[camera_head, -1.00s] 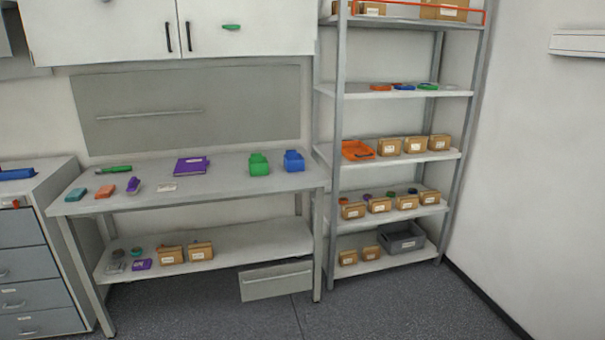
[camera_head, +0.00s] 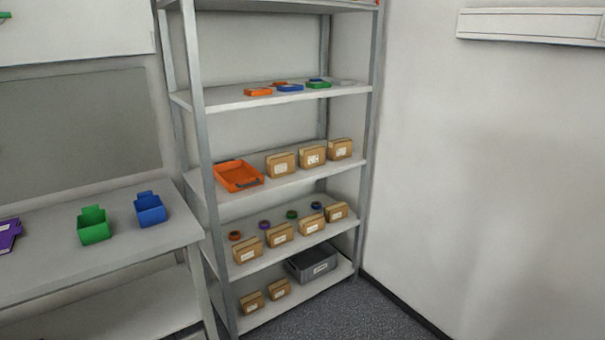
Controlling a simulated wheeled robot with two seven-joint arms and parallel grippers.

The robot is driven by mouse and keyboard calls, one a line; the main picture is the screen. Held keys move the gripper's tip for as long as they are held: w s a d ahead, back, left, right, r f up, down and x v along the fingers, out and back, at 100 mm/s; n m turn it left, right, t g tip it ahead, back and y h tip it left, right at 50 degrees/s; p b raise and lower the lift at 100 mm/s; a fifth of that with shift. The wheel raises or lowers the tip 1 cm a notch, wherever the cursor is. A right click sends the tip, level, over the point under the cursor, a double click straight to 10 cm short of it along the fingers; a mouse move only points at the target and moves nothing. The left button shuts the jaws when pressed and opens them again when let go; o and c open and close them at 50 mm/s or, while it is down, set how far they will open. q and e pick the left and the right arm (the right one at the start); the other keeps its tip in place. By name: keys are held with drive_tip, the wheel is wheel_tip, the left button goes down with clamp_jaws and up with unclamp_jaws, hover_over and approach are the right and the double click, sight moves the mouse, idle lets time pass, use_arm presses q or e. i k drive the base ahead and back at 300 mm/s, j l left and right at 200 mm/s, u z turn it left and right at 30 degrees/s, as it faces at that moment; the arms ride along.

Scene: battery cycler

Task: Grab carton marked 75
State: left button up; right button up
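Several brown cartons with white labels stand on the shelving rack in the head view. One row (camera_head: 312,156) is on the middle shelf, right of an orange tray. Another row (camera_head: 280,235) is on the shelf below. Two more cartons (camera_head: 279,290) stand on the bottom shelf. The labels are too small to read, so I cannot tell which carton is marked 75. Neither of my grippers shows in the view.
The grey rack (camera_head: 207,170) stands in the corner by the right wall. The orange tray (camera_head: 238,176) and a grey bin (camera_head: 311,264) share its shelves. A workbench (camera_head: 50,262) with a green bin (camera_head: 93,226) and a blue bin (camera_head: 150,210) is at left. Some floor shows at lower right.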

sight(339, 149)
drive_tip(key=i+l+u, duration=0.15)
drive_tip(key=i+l, duration=0.65)
drive_tip(key=l, duration=0.15)
